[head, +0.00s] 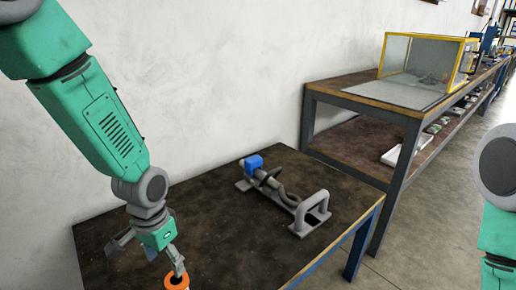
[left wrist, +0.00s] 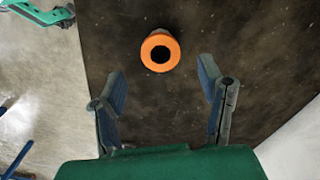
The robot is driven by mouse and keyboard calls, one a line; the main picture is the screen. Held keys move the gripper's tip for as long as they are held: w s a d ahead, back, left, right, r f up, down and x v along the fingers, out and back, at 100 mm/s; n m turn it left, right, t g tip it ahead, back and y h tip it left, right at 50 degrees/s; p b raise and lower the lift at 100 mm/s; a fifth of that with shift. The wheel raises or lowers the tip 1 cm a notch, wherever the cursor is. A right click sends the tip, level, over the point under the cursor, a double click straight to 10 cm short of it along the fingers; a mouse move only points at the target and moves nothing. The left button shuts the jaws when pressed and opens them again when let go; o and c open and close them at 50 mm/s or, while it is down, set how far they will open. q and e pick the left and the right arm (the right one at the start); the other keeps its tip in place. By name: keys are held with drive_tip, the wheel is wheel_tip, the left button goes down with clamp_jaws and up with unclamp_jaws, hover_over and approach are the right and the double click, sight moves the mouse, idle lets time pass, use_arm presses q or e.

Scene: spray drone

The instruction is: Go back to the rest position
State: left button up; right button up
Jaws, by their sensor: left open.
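My left gripper (left wrist: 163,100) is open and empty above the dark tabletop; its two fingers stand wide apart in the left wrist view. In the head view the left gripper (head: 146,252) hangs at the near left of the table. An orange ring-shaped piece with a dark hole (left wrist: 160,53) lies ahead of the fingertips and apart from them. It also shows at the bottom of the head view (head: 177,282). Part of my right arm shows at the right edge of the head view, but its gripper is not visible there.
A grey fixture with a handle (head: 312,212) and a blue-ended part (head: 253,163) stands on the dark table (head: 225,225). A higher workbench (head: 365,103) at the right holds a yellow-framed clear box (head: 425,60). A white wall stands behind the table. Concrete floor is open at the right.

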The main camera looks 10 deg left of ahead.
use_arm(q)
drive_tip(key=shift+n, duration=0.7)
drive_tip(key=s+f+p, duration=0.1)
drive_tip(key=s+f, duration=0.1)
drive_tip(key=s, duration=0.1)
drive_tip(key=s+f+p, duration=0.1)
drive_tip(key=s+f, duration=0.2)
drive_tip(key=s+f+p, duration=0.1)
drive_tip(key=s+f, duration=0.1)
drive_tip(key=s, duration=0.1)
drive_tip(key=shift+s+d+f, duration=0.1)
drive_tip(key=shift+d+f, duration=0.25)
drive_tip(key=shift+n+t, duration=0.3)
drive_tip(key=shift+n, duration=0.5)
drive_tip(key=s+f+p, duration=0.1)
drive_tip(key=s, duration=0.3)
drive_tip(key=s+a+f+p, duration=0.1)
drive_tip(key=s, duration=0.3)
drive_tip(key=s+f+p, duration=0.1)
drive_tip(key=s, duration=0.3)
drive_tip(key=shift+s+a, duration=0.2)
drive_tip(key=shift+s, duration=0.2)
